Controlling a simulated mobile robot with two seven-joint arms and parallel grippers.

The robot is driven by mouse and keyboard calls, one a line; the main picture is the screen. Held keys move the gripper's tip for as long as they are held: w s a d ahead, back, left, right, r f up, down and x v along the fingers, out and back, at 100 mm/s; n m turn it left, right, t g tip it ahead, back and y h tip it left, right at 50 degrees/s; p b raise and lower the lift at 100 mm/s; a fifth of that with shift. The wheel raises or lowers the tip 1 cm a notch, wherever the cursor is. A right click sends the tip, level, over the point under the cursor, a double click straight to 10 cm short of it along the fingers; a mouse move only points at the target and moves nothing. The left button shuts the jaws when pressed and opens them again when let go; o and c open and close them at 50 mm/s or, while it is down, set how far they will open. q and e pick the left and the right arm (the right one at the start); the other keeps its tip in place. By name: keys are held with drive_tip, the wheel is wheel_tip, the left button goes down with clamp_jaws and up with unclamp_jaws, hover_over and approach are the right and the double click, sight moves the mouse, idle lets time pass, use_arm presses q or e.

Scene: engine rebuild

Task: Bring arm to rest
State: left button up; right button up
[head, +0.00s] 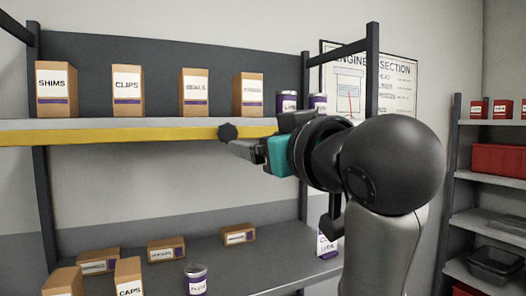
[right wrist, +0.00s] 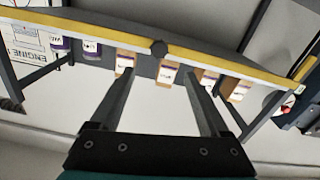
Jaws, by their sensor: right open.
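My right arm comes in from the right in the head view, raised in front of the shelf rack. Its gripper (head: 243,149) points left, just below the yellow front edge of the upper shelf (head: 120,135). In the right wrist view the two fingers of the right gripper (right wrist: 160,76) are spread wide with nothing between them. A dark faceted knob (head: 228,131) shows at the yellow edge near the fingertips; it also shows beyond the fingers in the right wrist view (right wrist: 159,47). I cannot tell whether the fingers touch it. My left gripper is not in view.
Cartons labelled SHIMS (head: 57,88), CLIPS (head: 128,90) and SEALS (head: 194,92) stand on the upper shelf. Small cartons and a can (head: 196,279) stand on the lower shelf (head: 255,262). A rack with a red bin (head: 497,160) stands at the right.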

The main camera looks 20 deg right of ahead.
idle(0.4)
